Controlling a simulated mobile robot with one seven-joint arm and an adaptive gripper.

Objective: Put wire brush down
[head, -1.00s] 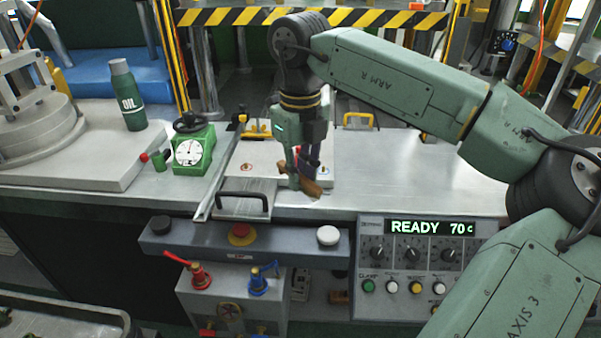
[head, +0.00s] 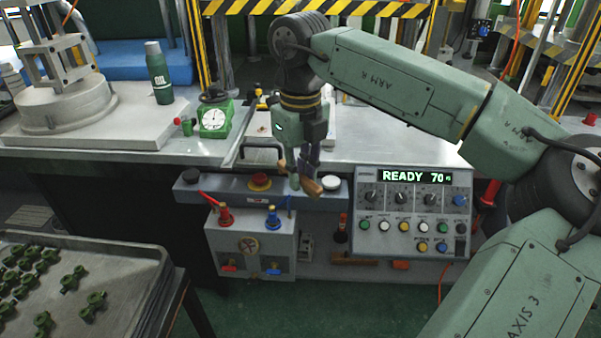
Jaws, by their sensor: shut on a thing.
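My gripper (head: 300,178) hangs at the front edge of the metal worktable (head: 340,142), in front of the bar that carries the red button. It is shut on the wire brush (head: 310,187), of which a brown wooden handle shows, tilted down to the right. The brush's bristles are hidden or too small to make out. The gripper and brush appear above the front bar, between the red button and the white button; I cannot tell whether they touch it.
A control panel (head: 412,213) reading READY stands to the right. A valve box (head: 250,245) is below the bar. A tray (head: 150,262) with several green parts is at the lower left. A green oil bottle (head: 160,75) and a dial gauge (head: 214,118) stand at the left.

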